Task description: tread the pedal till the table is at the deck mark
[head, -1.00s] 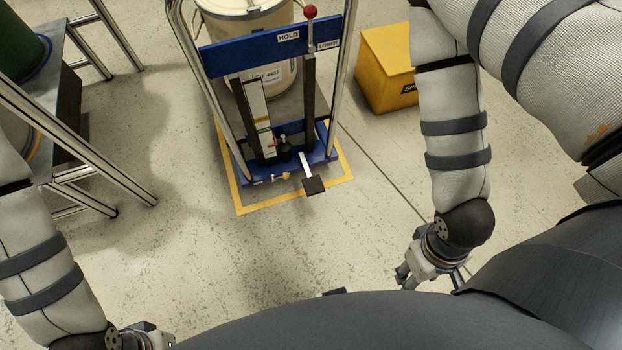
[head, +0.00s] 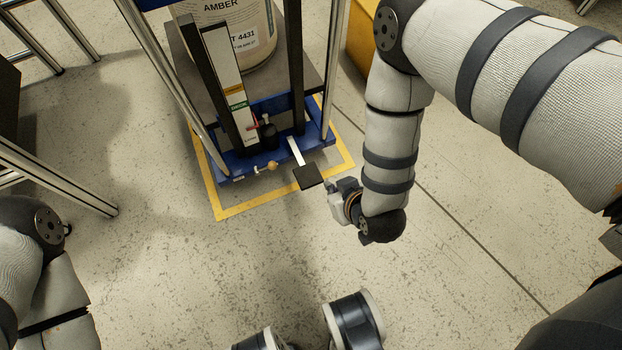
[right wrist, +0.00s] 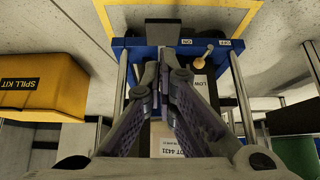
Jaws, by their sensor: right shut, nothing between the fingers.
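The pedal (head: 308,177) is a dark square pad on a light lever, sticking out from the front of the lift's blue base (head: 240,166). It also shows at the top of the right wrist view (right wrist: 163,33). The table (head: 183,62) is a dark plate, low behind the uprights, with a drum (head: 225,28) on it. A white scale (head: 227,75) with orange and green marks stands at the front; a red pointer (head: 253,127) is near its lower part. My right gripper (head: 333,189) is shut and empty, just right of the pedal. My left gripper is out of view.
A yellow floor line (head: 215,190) frames the lift. A yellow spill kit box (right wrist: 40,85) stands beside it. A small brass-coloured knob (head: 272,165) is on the base, left of the pedal. Metal rails (head: 60,180) are at the left. The floor in front is clear.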

